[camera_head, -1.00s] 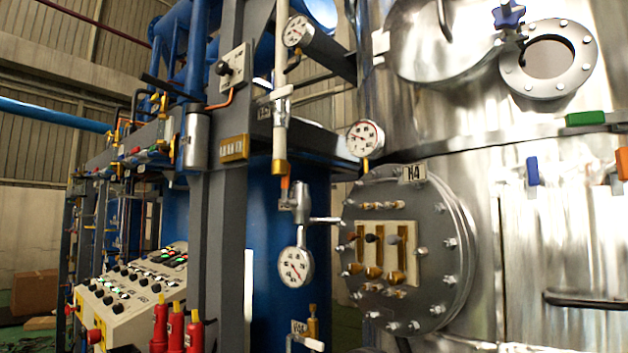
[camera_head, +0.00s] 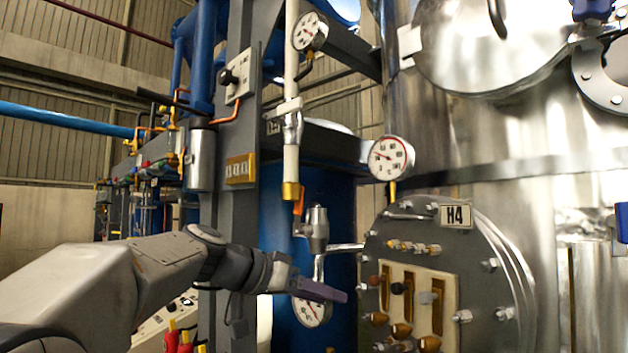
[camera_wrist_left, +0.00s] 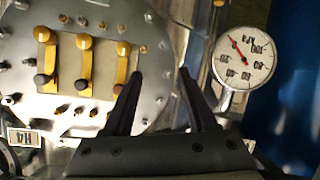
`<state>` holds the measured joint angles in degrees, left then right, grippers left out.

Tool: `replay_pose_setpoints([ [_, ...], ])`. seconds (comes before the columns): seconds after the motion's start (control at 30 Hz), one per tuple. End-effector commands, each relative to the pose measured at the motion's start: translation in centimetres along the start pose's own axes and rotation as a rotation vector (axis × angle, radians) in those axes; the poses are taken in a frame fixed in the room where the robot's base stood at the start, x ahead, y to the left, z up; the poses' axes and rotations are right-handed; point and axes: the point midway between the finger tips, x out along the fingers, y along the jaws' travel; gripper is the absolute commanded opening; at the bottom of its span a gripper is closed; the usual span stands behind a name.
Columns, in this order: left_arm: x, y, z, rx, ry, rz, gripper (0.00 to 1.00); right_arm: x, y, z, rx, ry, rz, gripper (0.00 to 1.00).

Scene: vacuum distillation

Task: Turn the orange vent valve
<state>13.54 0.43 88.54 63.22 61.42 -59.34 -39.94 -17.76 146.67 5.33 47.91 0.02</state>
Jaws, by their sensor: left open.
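The orange vent valve shows in the head view as a small orange lever (camera_head: 300,200) on a silver valve body (camera_head: 317,230), under a pale vertical pipe with a brass end. My left gripper (camera_head: 338,292) is in front of and below this valve, apart from it. Its dark fingers point right, toward the round H4 flange. In the left wrist view the two fingers (camera_wrist_left: 161,73) are spread with nothing between them. I cannot make out the orange lever in that view. My right gripper is not in view.
The H4 flange (camera_head: 488,240) with its brass levers stands close to the right. A lower gauge (camera_head: 311,313) is partly hidden behind my left gripper; an upper gauge (camera_head: 391,158) is right of the valve. A grey post (camera_head: 228,130) stands to the left.

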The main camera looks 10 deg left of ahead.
Motion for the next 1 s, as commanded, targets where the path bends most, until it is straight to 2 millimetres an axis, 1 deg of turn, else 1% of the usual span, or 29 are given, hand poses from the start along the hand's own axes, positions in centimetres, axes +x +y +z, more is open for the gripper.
replay_pose_setpoints([
  [0.03, -3.1, -2.1, -4.5, 0.055, 0.099, -0.036, 0.57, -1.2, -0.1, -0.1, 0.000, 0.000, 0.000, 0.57],
  [0.07, -4.5, -3.0, -6.4, 0.091, 0.150, -0.052, 0.57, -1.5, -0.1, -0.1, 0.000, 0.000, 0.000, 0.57],
  [0.1, -6.4, -3.8, -8.6, 0.139, 0.210, -0.072, 0.57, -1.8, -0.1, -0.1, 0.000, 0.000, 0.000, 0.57],
  [0.13, -7.8, -4.4, -10.0, 0.173, 0.249, -0.086, 0.57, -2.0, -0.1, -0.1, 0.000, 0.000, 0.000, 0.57],
  [0.2, -10.4, -5.2, -12.6, 0.244, 0.323, -0.118, 0.57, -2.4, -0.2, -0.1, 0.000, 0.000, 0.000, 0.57],
  [0.23, -11.4, -5.5, -13.4, 0.267, 0.347, -0.128, 0.57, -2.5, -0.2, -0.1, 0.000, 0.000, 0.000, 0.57],
  [0.3, -12.9, -5.8, -14.7, 0.312, 0.386, -0.146, 0.57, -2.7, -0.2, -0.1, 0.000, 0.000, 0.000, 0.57],
  [0.37, -13.5, -5.9, -15.5, 0.334, 0.406, -0.154, 0.57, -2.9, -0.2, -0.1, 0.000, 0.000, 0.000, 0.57],
  [0.47, -13.2, -5.9, -16.2, 0.345, 0.416, -0.156, 0.57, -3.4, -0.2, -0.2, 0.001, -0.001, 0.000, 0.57],
  [0.57, -11.8, -5.9, -16.9, 0.344, 0.415, -0.153, 0.57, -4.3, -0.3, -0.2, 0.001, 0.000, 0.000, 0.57],
  [0.8, -7.7, -6.2, -18.9, 0.341, 0.413, -0.153, 0.57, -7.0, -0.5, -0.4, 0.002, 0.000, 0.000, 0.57],
  [1.0, -5.2, -6.5, -19.8, 0.343, 0.413, -0.155, 0.57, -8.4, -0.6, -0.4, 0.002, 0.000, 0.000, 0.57],
])
